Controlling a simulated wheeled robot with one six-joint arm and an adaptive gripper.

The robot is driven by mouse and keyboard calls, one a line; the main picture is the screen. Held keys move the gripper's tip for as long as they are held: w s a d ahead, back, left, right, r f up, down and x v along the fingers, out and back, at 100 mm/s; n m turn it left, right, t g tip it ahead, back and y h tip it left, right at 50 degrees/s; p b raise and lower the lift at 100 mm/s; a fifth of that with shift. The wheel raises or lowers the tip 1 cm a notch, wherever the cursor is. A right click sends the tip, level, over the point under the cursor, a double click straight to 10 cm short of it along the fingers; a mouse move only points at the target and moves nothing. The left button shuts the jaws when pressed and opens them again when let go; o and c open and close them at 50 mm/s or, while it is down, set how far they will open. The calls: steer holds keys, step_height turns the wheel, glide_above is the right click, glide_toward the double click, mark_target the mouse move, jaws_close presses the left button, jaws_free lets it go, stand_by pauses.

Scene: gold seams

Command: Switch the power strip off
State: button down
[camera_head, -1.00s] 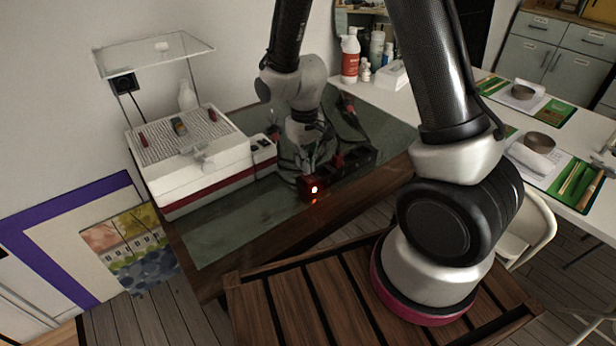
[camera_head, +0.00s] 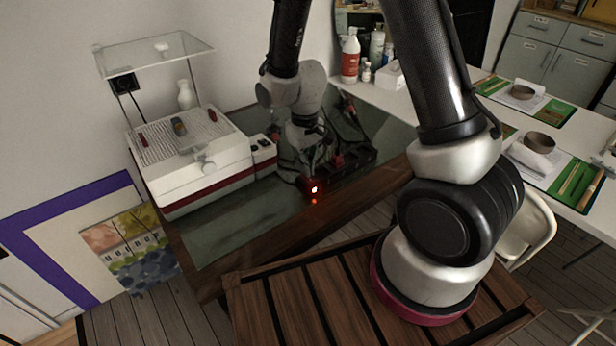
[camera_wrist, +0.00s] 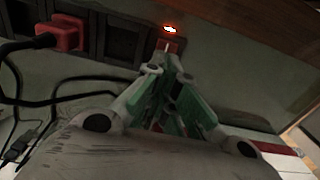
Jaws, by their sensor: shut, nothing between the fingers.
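The dark power strip (camera_head: 354,163) lies on the green mat, with plugs and cables in it. Its red light (camera_head: 314,190) glows at the near left end. In the wrist view the strip (camera_wrist: 121,44) runs along the top left, with a red plug (camera_wrist: 64,36) in a socket and the lit light (camera_wrist: 170,29) at its end. My gripper (camera_head: 308,178) is shut and empty, over the strip's lit end. In the wrist view its fingertips (camera_wrist: 167,55) are close to the light; I cannot tell whether they touch the strip. The fingers partly hide the switch area.
A white machine (camera_head: 200,170) with a glass shelf (camera_head: 155,50) above it stands left of the strip. Black cables (camera_wrist: 60,98) lie beside the strip. Bottles (camera_head: 350,57) stand behind on the white table. The mat's front left (camera_head: 225,235) is clear.

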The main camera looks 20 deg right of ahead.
steer(key=shift+f, duration=0.55)
steer(key=shift+r, duration=3.55)
steer(key=s+d+r+m+t, duration=0.1)
steer(key=s+d+r+t, duration=0.1)
steer(key=s+d+r, duration=0.5)
steer(key=s+d+r+m+t, duration=0.2)
steer(key=s+d+r, duration=0.6)
steer(key=s+r, duration=0.4)
step_height(320, 180, up, 4)
steer(key=shift+r+m, duration=0.1)
steer(key=shift+m, duration=0.2)
